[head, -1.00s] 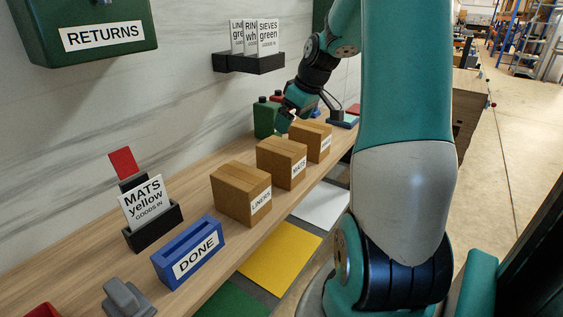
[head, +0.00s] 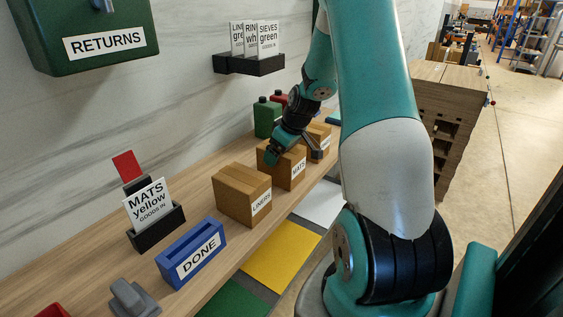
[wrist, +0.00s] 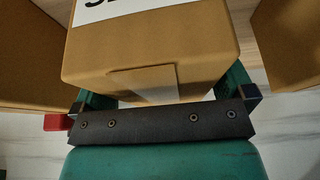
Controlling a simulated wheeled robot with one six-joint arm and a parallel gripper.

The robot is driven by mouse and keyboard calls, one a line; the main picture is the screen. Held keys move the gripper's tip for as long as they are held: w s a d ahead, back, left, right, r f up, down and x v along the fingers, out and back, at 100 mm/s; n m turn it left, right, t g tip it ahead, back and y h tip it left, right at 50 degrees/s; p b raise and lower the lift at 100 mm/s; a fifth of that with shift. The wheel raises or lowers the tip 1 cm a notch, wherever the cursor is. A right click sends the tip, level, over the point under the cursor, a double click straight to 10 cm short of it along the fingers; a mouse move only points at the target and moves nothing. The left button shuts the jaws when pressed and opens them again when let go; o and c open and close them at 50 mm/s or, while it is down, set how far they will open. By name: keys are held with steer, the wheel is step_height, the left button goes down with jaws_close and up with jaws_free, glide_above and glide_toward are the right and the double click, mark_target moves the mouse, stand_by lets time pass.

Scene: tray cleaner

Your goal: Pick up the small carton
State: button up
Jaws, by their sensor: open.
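Neighbouring cartons show at the left (wrist: 30,60) and right (wrist: 290,40).
Green (head: 266,118) and red bottles stand behind the cartons near the wall. A blue DONE holder (head: 190,250) and a black MATS card holder (head: 155,228) stand nearer. A green RETURNS box (head: 85,30) and a black card rack (head: 248,63) hang on the wall.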

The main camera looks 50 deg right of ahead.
steer(key=shift+f, duration=0.25)
stand_by(0.3)
steer(key=c, duration=1)
steer(key=shift+o, duration=0.2)
steer(key=shift+r, duration=0.15)
